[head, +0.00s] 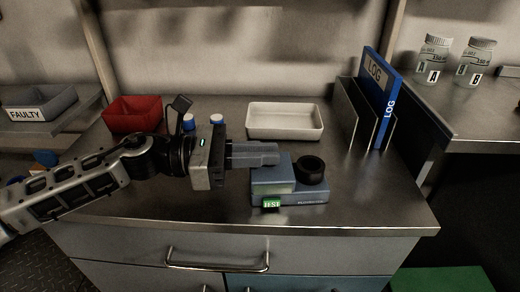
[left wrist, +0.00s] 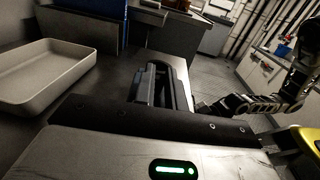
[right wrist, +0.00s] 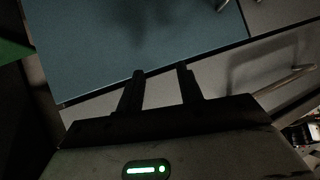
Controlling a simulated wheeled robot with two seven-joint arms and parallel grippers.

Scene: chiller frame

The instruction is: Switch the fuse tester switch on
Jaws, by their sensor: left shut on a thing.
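The fuse tester (head: 290,192) is a blue-grey box near the front of the steel bench, with a black ring-shaped part (head: 310,170) on top and a small lit green label (head: 271,203) on its front. My left gripper (head: 275,154) reaches in from the left, its fingertips over the tester's top, left of the black ring. Its fingers also show in the left wrist view (left wrist: 163,85), close together on something I cannot make out. The tester's switch cannot be told apart; the fingers cover part of the top. My right gripper (right wrist: 161,73) is open and empty before a blue-grey panel.
A white tray (head: 285,134) lies behind the tester. A rack with a blue log binder (head: 387,112) stands at the right. The bench's front strip is clear.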

